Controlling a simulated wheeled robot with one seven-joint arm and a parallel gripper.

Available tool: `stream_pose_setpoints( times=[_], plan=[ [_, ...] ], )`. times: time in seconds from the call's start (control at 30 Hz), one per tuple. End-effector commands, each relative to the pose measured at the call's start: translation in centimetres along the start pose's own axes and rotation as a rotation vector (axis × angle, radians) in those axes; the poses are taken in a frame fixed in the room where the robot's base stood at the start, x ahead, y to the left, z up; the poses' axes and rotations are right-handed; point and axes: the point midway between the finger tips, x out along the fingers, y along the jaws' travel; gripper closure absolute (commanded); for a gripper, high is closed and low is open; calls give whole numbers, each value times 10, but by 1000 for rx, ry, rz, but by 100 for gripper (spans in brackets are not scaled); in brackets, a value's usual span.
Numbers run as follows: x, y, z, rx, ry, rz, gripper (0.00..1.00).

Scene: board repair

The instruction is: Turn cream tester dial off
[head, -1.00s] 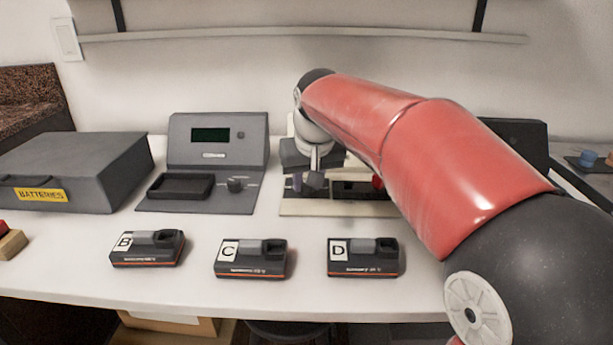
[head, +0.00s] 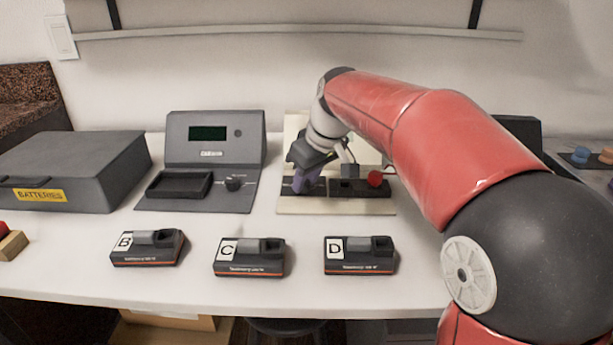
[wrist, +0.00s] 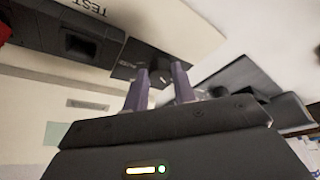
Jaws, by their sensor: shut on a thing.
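The cream tester (head: 295,208) stands right of centre at the back of the bench, with a cream base and back and a black panel. A red knob (head: 375,179) is at the panel's right, beside a dark slot (head: 349,187). My gripper (head: 303,187) is down at the panel's left end. Its purple fingers are shut on the cream tester's dial, which they mostly hide; its exact setting cannot be read. In the wrist view the fingers (wrist: 160,80) reach the dark dial plate (wrist: 128,68), near the "TEST" lettering.
A grey tester (head: 205,155) with a dark screen, tray and own dial (head: 233,183) stands to the left. A grey battery box (head: 75,165) is further left. Packs B (head: 147,248), C (head: 249,258) and D (head: 361,256) lie along the front.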

Motion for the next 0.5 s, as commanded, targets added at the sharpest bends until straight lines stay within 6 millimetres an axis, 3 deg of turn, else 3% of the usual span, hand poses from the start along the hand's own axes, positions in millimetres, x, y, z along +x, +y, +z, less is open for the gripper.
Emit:
stream_pose_setpoints(
  times=[0.3,0.33,0.5],
  plan=[
    [-1,0,-1,-4,2,1,96],
    [-1,0,-1,-4,2,1,72],
    [0,0,0,-3,1,1,52]
  ],
)
